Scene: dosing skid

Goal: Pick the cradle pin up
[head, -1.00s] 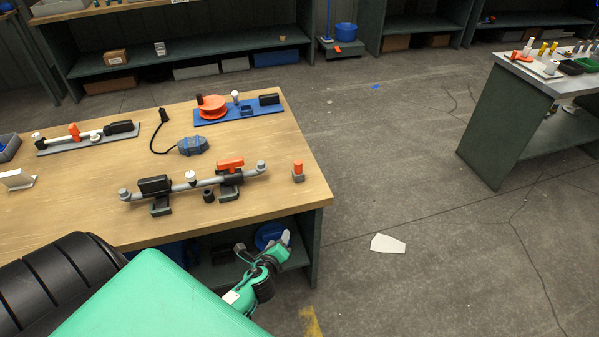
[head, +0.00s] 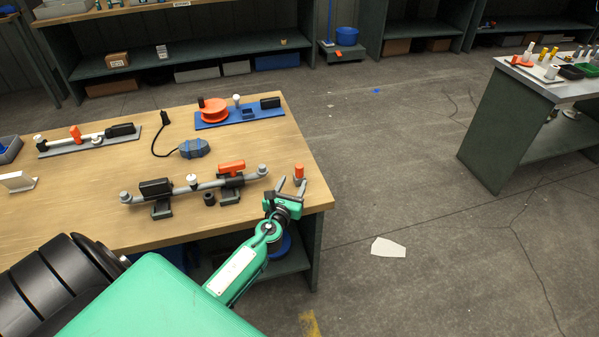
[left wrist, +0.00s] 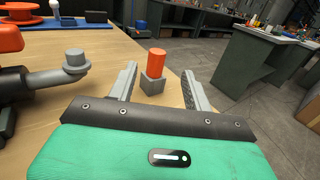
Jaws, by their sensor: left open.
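The cradle pin, an orange cylinder (head: 299,171) upright in a small grey block, stands near the right edge of the wooden table. It also shows in the left wrist view (left wrist: 158,62), upright, just beyond and between my finger ends. My left gripper (head: 291,184) is open, with its two grey fingers pointing at the pin from the table's front side. The gripper also shows in the left wrist view (left wrist: 160,88). Nothing is between the fingers' inner faces that I can see touching them. My right gripper is not in view.
A grey pipe assembly (head: 210,184) with an orange valve handle (head: 231,167) lies left of the gripper. A small black cylinder (head: 209,199) stands before it. Open floor lies right of the table.

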